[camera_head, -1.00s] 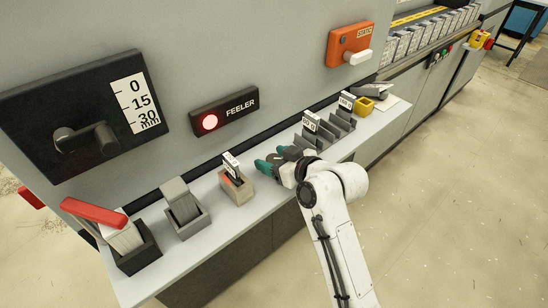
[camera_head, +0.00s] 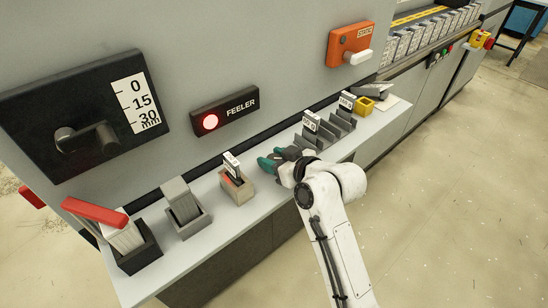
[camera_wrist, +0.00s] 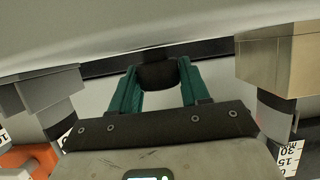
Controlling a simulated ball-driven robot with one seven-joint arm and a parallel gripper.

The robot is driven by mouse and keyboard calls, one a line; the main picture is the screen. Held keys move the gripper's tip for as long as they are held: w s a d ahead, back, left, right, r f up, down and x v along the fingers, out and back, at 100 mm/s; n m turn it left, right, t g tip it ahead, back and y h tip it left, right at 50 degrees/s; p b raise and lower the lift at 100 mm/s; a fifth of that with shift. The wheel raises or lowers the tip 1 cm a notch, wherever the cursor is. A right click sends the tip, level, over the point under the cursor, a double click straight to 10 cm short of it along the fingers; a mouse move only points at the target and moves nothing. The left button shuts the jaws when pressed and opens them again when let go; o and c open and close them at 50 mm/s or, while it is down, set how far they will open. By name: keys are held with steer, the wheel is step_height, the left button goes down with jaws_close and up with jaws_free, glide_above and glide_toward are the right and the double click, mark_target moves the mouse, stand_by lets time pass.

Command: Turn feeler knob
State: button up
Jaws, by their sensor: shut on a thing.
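A black panel labelled FEELER (camera_head: 224,111) with a lit red lamp (camera_head: 210,122) is on the grey machine wall. My gripper (camera_head: 270,160), with teal fingers, is low over the shelf, right of and below that panel. In the wrist view, my gripper (camera_wrist: 158,90) is shut on a dark round knob-like piece (camera_wrist: 157,72). The frames do not confirm that this piece is the feeler knob. Its far side is hidden. A black plate (camera_head: 40,105) with a dark handle (camera_head: 88,138) and a 0-15-30 mm scale (camera_head: 135,103) is at the left, apart from my gripper.
The shelf (camera_head: 215,258) carries a red-topped holder (camera_head: 95,211), a grey holder (camera_head: 184,211), a tan box (camera_head: 236,187), dark labelled racks (camera_head: 325,130) and a yellow block (camera_head: 365,105). An orange STATIC box (camera_head: 350,42) is on the wall.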

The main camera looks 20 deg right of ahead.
steer(key=shift+m+h+p, duration=0.65)
steer(key=shift+m+h, duration=0.15)
steer(key=shift+h, duration=0.1)
steer(key=shift+f+m+t+h, duration=0.1)
steer(key=shift+m+t+h, duration=0.2)
steer(key=shift+m+h, duration=0.8)
steer(key=o, duration=1)
steer(key=v, duration=1.1)
steer(key=shift+a, duration=0.1)
